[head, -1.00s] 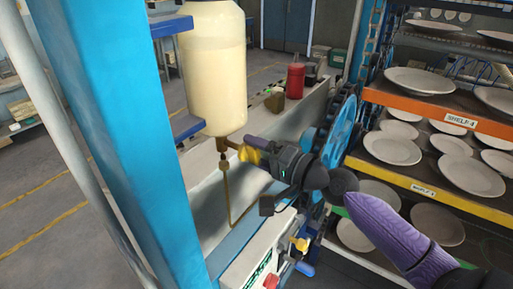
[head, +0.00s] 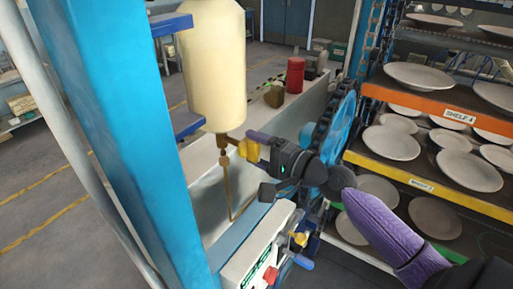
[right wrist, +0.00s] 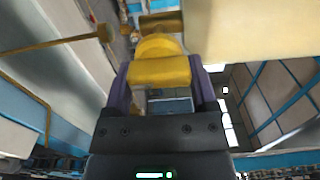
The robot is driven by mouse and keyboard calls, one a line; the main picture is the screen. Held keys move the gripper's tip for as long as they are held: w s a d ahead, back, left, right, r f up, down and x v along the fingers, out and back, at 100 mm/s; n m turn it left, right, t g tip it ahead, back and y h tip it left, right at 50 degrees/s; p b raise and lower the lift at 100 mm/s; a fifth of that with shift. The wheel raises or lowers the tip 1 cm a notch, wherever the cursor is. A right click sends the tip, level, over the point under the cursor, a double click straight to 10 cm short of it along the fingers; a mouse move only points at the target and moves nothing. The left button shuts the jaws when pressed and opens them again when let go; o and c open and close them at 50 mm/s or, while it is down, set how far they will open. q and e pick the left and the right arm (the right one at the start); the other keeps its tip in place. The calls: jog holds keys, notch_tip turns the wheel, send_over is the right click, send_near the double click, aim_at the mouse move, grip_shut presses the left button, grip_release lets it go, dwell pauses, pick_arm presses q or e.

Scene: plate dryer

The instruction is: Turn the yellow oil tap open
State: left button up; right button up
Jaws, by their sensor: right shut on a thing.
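The yellow oil tap (head: 248,151) sits on the brass fitting (head: 226,142) below the cream oil tank (head: 213,75). My right gripper (head: 257,143) reaches in from the right and is shut on the tap's handle. In the right wrist view the yellow tap (right wrist: 160,71) lies between the two purple fingers of my right gripper (right wrist: 161,83). The handle looks more upright than flat in the head view. The lower finger is mostly hidden in the head view. My left gripper is not in view.
A blue post (head: 117,140) stands left of the tank. A blue chain wheel (head: 342,130) is close behind my right wrist. A control box (head: 258,250) with a red knob is below. Plate shelves (head: 437,113) fill the right side. A red container (head: 295,75) stands behind.

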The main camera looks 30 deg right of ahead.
jog(key=o, duration=1.2)
jog(key=shift+c, duration=0.2)
jog(key=shift+s+d+f, duration=0.15)
jog(key=shift+s, duration=0.15)
jog(key=b+v, duration=0.4)
jog(key=v, duration=0.5)
jog(key=shift+s, duration=0.15)
